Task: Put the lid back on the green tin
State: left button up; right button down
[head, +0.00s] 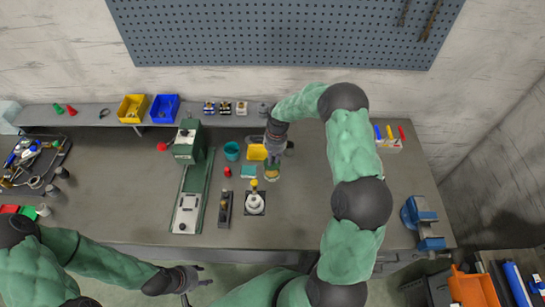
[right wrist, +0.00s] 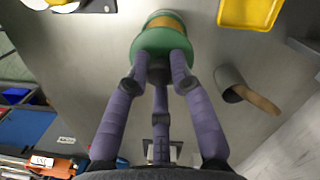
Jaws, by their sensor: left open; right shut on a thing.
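My right gripper (head: 274,155) is shut on the round green lid (right wrist: 158,43), its fingers closed on the lid in the right wrist view. Just beyond the lid is the green tin (right wrist: 166,14), with a green rim and a brownish-gold band showing. The lid covers part of the tin in that view, and I cannot tell whether the two touch. The tin (head: 272,174) also shows in the head view, just below the right gripper. My left gripper (head: 195,277) is open and empty off the bench's front edge.
A teal cup (head: 232,151), a small white device (head: 255,204) and a green machine (head: 190,185) stand to the left. The bench is clear on the right, before the blue vise (head: 424,222).

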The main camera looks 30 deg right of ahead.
jog(key=shift+f+b, duration=0.6)
jog(key=shift+f, duration=0.95)
jog(key=shift+f+b, duration=0.9)
jog(key=shift+f, duration=0.2)
jog(key=shift+f+b, duration=0.15)
jog(key=shift+b, duration=0.7)
dwell(0.6)
dwell(0.3)
jog(key=c, duration=0.5)
grip_release()
jog(key=shift+c, duration=0.2)
jog(key=shift+r, duration=0.2)
